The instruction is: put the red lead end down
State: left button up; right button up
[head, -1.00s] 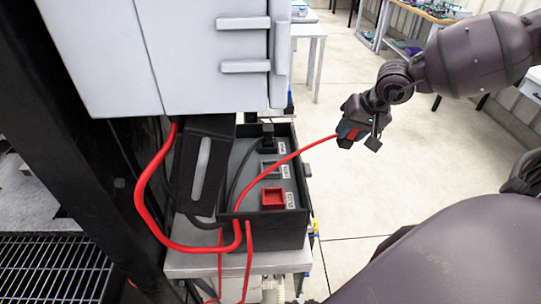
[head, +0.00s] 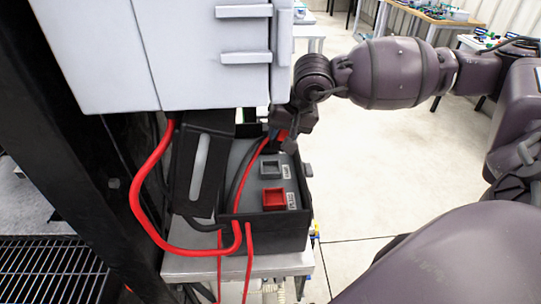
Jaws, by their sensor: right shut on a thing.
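The red lead (head: 143,179) comes down from under the grey cabinet, loops at the left of the black box and runs up inside it to my right gripper. My right gripper (head: 284,132) is shut on the red lead end (head: 281,135), above the back of the black box (head: 274,240). Most of the lead end is hidden by the gripper; I cannot tell whether it touches anything below. A red square socket (head: 273,198) is empty at the front of the box, and a grey socket (head: 270,168) is behind it. My left gripper is not in view.
The grey cabinet (head: 200,50) with handles hangs just above and left of the gripper. A dark post (head: 70,130) and a wire rack (head: 55,265) stand at the left. The floor right of the box is clear.

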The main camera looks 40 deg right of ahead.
aim_at(282, 140)
jog(key=f, duration=0.3)
jog(key=shift+w+a+f, duration=0.15)
jog(key=shift+a+f, duration=0.15)
jog(key=shift+w+a+f, duration=0.1)
jog(key=shift+a+f, duration=0.1)
jog(key=shift+f, duration=0.35)
jog(key=shift+w+a+f, duration=0.1)
jog(key=shift+a+f, duration=0.1)
jog(key=shift+f, duration=0.35)
jog(key=shift+w+r+h, duration=0.1)
jog(key=shift+r+h, duration=0.15)
jog(key=shift+h, duration=0.05)
jog(key=shift+w+a+n+g+h+p, duration=0.15)
jog(key=shift+a+g+h+p, duration=0.2)
jog(key=shift+h, duration=0.2)
jog(key=shift+w+a+n+g+h+p, duration=0.15)
jog(key=shift+g+h+p, duration=0.1)
jog(key=shift+g+h, duration=0.25)
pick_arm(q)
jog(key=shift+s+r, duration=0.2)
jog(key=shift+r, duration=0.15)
pick_arm(e)
jog(key=shift+s+d+f, duration=0.1)
jog(key=shift+f, duration=0.75)
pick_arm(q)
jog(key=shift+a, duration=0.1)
